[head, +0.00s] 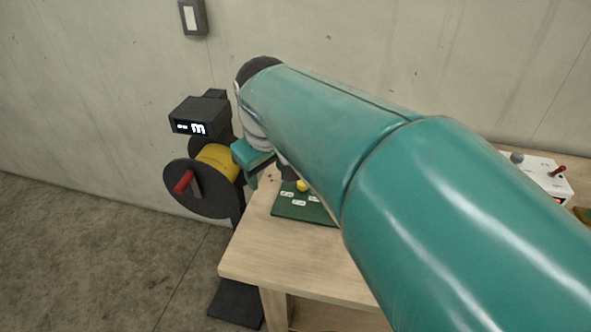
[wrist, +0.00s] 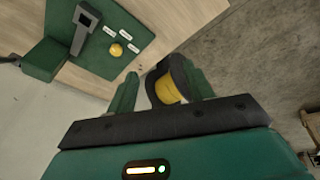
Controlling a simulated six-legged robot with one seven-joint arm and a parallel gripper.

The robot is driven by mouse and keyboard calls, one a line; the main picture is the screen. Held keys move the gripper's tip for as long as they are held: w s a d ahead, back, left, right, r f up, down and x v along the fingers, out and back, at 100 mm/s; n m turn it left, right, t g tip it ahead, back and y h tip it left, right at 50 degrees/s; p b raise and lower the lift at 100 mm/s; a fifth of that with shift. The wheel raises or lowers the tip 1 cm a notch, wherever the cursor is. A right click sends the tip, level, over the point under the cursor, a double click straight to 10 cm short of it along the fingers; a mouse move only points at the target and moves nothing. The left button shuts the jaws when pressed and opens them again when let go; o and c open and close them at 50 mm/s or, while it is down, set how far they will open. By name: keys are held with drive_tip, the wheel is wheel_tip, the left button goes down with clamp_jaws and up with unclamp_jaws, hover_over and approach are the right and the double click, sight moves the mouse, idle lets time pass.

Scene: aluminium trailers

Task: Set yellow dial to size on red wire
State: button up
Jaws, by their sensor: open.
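The yellow dial (head: 302,186) is a small round knob on a green board (head: 292,210) with several small white labels, partly hidden by my arm. In the wrist view the dial (wrist: 116,49) sits up and left of my left finger, apart from it. The label text is too small to read. My gripper (wrist: 162,70) is open, with nothing held. The reel with a yellow drum (wrist: 168,88) shows beyond and between its fingers. In the head view the gripper (head: 252,155) is beside the reel, largely hidden by my arm. I can make out no red wire.
The black reel stand (head: 203,188) has a red crank handle (head: 183,182) and a display box (head: 199,116). A grey tool (wrist: 84,30) stands on the green board. A white box (head: 540,175) with a red lever is on the bench's right. The bench's front left (head: 258,255) is clear.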

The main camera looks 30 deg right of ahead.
drive_tip(key=w+d+f, duration=0.1)
drive_tip(key=w+d, duration=0.1)
drive_tip(key=w, duration=0.2)
drive_tip(key=n+g+y, duration=0.1)
drive_tip(key=n+g, duration=0.1)
drive_tip(key=g, duration=0.1)
hover_over(303, 187)
drive_tip(key=w, duration=0.1)
wheel_tip(303, 187, down, 3)
drive_tip(key=f, duration=0.9)
drive_tip(key=d+f, duration=0.1)
drive_tip(key=f, duration=0.4)
drive_tip(key=shift+w+f, duration=0.1)
drive_tip(key=shift+w, duration=0.1)
drive_tip(key=c, duration=1)
drive_tip(key=shift+o, duration=0.2)
